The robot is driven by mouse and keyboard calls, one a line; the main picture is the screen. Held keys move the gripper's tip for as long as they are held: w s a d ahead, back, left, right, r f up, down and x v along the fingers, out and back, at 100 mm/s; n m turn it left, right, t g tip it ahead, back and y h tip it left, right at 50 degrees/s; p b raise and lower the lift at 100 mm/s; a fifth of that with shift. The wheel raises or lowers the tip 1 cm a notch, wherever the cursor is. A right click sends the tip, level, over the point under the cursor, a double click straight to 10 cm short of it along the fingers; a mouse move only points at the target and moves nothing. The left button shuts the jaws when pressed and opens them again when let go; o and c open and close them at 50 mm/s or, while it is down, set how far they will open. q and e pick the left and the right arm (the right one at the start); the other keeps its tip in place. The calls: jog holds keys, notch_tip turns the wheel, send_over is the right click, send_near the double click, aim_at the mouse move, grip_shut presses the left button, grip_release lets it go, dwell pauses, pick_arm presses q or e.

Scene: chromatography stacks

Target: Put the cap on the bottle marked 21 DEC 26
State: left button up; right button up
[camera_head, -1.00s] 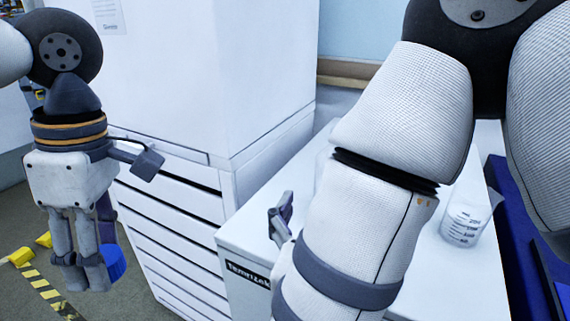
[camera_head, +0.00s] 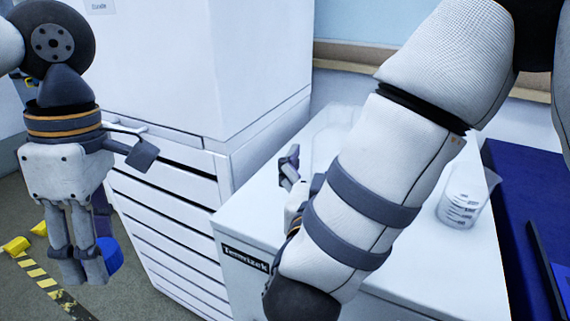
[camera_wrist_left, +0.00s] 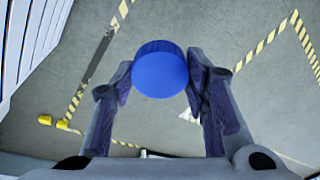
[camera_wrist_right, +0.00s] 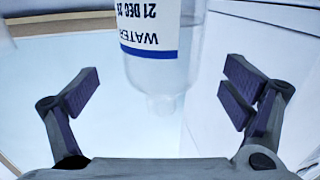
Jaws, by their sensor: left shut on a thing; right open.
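The blue cap (camera_wrist_left: 160,70) is held between the fingertips of my left gripper (camera_wrist_left: 158,82). In the head view the cap (camera_head: 109,258) shows beside the gripper's fingers, over the floor left of the counter. The clear bottle (camera_wrist_right: 165,78) stands ahead of my right gripper (camera_wrist_right: 160,92), between the lines of its two spread fingers. Its label reads WATER and 21 DEC, upside down in this view, with the last digits partly cut off. No cap shows on its neck. In the head view the bottle (camera_head: 333,128) is faint and partly hidden by my right arm.
A graduated beaker (camera_head: 463,200) stands on the white counter (camera_head: 425,270), right of my right arm. A tall white drawer cabinet (camera_head: 165,215) stands left of the counter. A blue surface (camera_head: 520,190) lies at the right. Yellow-black tape (camera_head: 45,285) marks the floor.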

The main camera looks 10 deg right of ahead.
aim_at(341, 110)
pick_arm(q)
jog(key=shift+w+f, duration=0.1)
jog(key=shift+f, duration=0.55)
pick_arm(e)
jog(key=x, duration=0.4)
jog(key=shift+w, duration=0.4)
jog(key=shift+w+d, duration=0.1)
jog(key=shift+w, duration=0.1)
jog(key=shift+c, duration=0.4)
